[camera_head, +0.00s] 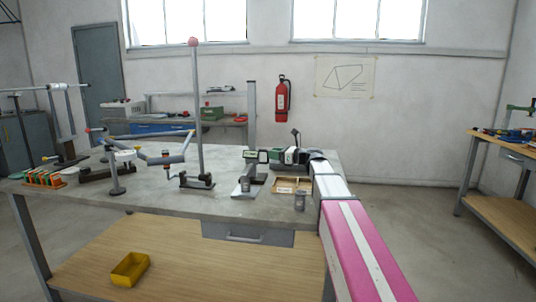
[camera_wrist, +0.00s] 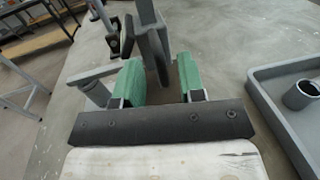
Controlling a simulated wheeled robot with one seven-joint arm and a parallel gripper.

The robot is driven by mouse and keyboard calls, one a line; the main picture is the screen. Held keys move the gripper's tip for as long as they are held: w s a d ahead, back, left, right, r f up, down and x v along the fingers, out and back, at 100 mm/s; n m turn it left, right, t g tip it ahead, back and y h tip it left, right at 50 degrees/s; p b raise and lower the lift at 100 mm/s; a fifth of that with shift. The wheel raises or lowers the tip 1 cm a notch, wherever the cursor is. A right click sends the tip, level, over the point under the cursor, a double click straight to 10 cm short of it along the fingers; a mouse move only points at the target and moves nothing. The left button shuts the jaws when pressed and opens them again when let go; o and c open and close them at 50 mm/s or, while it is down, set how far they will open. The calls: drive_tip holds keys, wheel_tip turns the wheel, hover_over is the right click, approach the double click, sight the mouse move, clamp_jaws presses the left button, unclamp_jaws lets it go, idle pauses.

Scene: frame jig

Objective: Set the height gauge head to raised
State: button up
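The height gauge stands on the grey workbench, its upright dark column (camera_head: 252,108) rising from a pale base (camera_head: 244,189). The gauge head (camera_head: 250,155) sits low on the column, well below its top. My gripper (camera_head: 263,156) reaches in from the right at head height. In the wrist view, its green finger pads (camera_wrist: 158,82) stand apart, with a grey upright part of the gauge (camera_wrist: 154,48) between or just beyond them. A dark knob (camera_wrist: 127,36) shows beside that part. I see no clear grip; whether a pad touches the gauge cannot be told.
A tall rod with a pink ball (camera_head: 194,42) stands left of the gauge. Clamps and orange blocks (camera_head: 44,178) occupy the bench's left. Space above the gauge looks free.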

drive_tip(key=shift+x, duration=1.6)
clamp_jaws()
wheel_tip(320, 180, up, 23)
drive_tip(key=shift+r, duration=0.15)
drive_tip(key=shift+w, duration=0.1)
unclamp_jaws()
drive_tip(key=shift+d, duration=0.1)
